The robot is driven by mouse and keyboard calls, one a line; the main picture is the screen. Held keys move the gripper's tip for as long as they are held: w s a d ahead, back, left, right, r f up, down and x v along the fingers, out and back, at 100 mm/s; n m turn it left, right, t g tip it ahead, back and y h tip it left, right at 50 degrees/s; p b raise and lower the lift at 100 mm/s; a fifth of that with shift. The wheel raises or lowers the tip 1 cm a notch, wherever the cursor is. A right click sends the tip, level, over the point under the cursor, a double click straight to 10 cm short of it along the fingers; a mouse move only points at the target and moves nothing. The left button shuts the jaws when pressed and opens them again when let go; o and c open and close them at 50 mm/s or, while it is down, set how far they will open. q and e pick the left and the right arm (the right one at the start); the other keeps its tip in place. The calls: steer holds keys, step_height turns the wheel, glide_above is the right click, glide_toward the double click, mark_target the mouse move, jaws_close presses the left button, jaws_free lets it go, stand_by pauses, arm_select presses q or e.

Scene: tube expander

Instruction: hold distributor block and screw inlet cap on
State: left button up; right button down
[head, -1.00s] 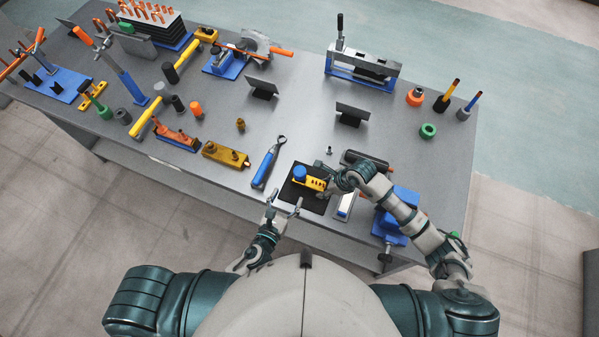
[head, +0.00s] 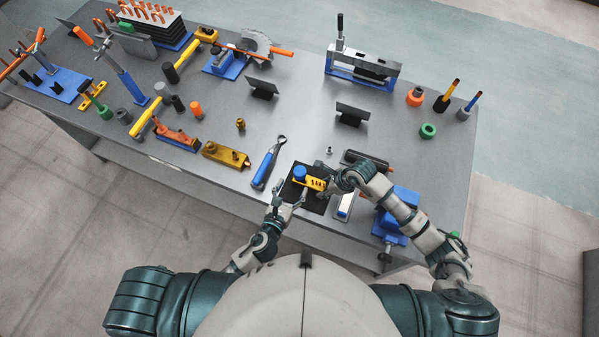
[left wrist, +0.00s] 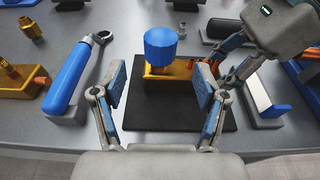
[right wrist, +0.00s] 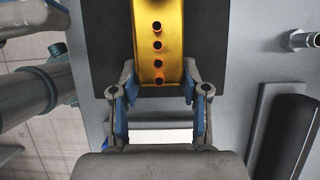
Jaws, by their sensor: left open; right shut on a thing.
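The yellow distributor block (head: 316,184) lies on a black mat (head: 311,205), with a row of dark holes along its top in the right wrist view (right wrist: 157,45). A blue inlet cap (head: 299,173) sits upright at the block's left end; it shows large in the left wrist view (left wrist: 160,46). Whether it is threaded on cannot be told. My right gripper (right wrist: 160,98) is shut on the right end of the block, fingers on both sides. My left gripper (left wrist: 160,88) is open and empty, on the near side of the cap and apart from it.
A blue-handled wrench (head: 268,165) lies left of the mat. A brass block (head: 226,155) is further left. A white-topped block (head: 345,205) and a blue vise-like tool (head: 396,215) stand to the right. Black angled plates (head: 351,113) stand behind.

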mark_target(297, 178)
arm_select(q)
steer(key=shift+x, duration=3.5)
